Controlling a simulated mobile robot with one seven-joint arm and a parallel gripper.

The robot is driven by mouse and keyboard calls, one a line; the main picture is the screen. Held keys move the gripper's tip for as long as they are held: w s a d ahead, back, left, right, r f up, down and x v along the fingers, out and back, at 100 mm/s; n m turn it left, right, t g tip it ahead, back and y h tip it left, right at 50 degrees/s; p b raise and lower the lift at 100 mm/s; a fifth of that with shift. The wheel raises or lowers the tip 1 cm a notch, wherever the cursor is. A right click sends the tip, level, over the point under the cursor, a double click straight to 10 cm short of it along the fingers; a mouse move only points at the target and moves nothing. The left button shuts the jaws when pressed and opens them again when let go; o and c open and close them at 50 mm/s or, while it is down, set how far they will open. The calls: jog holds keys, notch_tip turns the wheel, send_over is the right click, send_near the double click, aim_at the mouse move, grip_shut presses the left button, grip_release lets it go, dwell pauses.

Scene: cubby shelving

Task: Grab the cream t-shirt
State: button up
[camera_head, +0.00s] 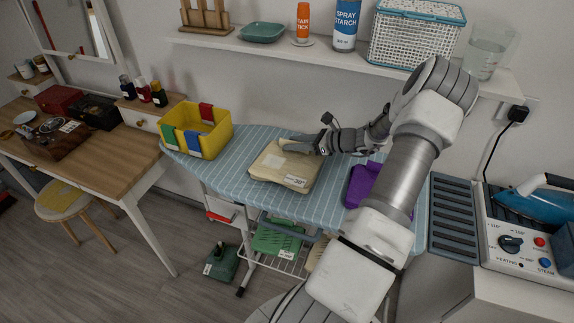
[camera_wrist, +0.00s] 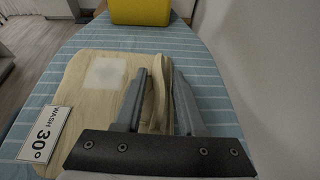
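The cream t-shirt (camera_head: 283,166) lies folded flat on the blue-striped ironing board (camera_head: 234,185), with a paler square patch and a white "WASH 30°" tag. In the wrist view the t-shirt (camera_wrist: 95,90) fills the left and middle. My gripper (camera_head: 318,146) is low over its right side in the head view. In the wrist view my gripper (camera_wrist: 161,72) has its two fingers apart, either side of the shirt's thick folded edge. Some space shows between the fingers, and I see no firm pinch. The fingertips' contact with the cloth is partly hidden.
A yellow bin (camera_head: 197,131) with coloured clips stands on the board's left end. A shelf (camera_head: 300,50) with bottles and a basket (camera_head: 415,35) hangs above. A steam iron station (camera_head: 530,235) stands right.

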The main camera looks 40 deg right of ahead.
grip_shut()
